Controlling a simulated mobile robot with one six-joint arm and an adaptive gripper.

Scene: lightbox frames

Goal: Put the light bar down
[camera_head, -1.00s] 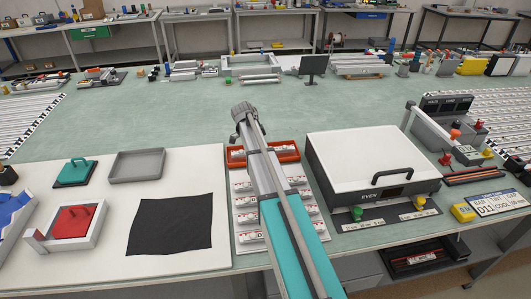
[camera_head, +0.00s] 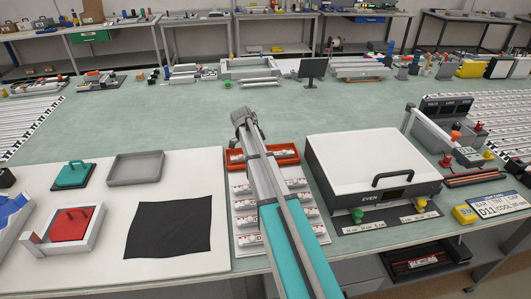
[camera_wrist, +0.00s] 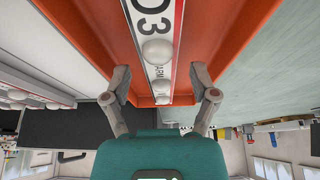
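A light bar (camera_wrist: 155,22), a white strip with red edges, dark lettering and round white bulbs, lies lengthwise in an orange-red tray (camera_wrist: 225,30) in the wrist view. My gripper (camera_wrist: 163,80) has its two fingers spread, one on each side of the bar, with a visible gap to it on both sides. In the head view my gripper (camera_head: 243,118) is above the left part of the orange-red tray (camera_head: 283,163), and my arm hides the middle of the tray. Parts of the white bar show in the tray on both sides of my arm.
A white rack (camera_head: 249,251) of similar bars lies in front of the tray, partly under my arm. A white lidded box (camera_head: 365,150) marked EVEN stands to the right. A black cloth (camera_head: 168,228) and a grey tray (camera_head: 136,167) are to the left.

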